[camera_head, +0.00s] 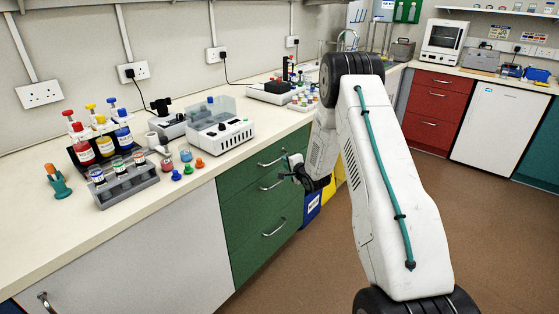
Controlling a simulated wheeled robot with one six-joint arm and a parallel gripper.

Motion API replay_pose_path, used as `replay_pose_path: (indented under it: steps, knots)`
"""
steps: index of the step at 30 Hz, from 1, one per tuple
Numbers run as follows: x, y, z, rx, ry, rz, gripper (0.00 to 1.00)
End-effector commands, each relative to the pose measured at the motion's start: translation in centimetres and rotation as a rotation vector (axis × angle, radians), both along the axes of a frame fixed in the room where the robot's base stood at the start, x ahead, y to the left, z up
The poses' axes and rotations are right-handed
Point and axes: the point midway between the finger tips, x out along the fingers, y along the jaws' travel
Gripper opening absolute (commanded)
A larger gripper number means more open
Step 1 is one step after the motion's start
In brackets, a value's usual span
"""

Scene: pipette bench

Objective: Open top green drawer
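The green drawer unit stands under the bench in the middle of the head view. Its top drawer (238,171) looks shut, with a metal bar handle (270,161) near its right side. The middle drawer (240,202) and bottom drawer (247,252) below it also look shut, each with its own handle.
The bench top (45,235) carries bottles, a grey vial rack (128,186) and a white instrument (221,133) above the drawers. A white cupboard door (150,258) is left of the drawers. Blue (312,207) and yellow bins stand to their right. The brown floor in front is clear.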

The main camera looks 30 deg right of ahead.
Motion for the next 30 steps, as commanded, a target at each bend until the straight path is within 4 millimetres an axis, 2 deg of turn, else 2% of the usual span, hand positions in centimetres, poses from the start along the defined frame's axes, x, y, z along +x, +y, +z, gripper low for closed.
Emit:
replay_pose_path:
  steps: [6,12,23,25,30]
  knots:
    - [3.6,-0.1,-0.8,-0.004,-0.001,0.002,0.19]
    - [5.8,-0.3,-1.4,-0.003,0.001,0.002,0.19]
    - [6.4,-0.3,-1.5,-0.003,0.002,0.000,0.19]
    - [6.4,-0.4,-1.5,-0.003,0.002,0.000,0.00]
    - [6.4,-0.4,-1.6,-0.003,0.002,0.000,0.00]
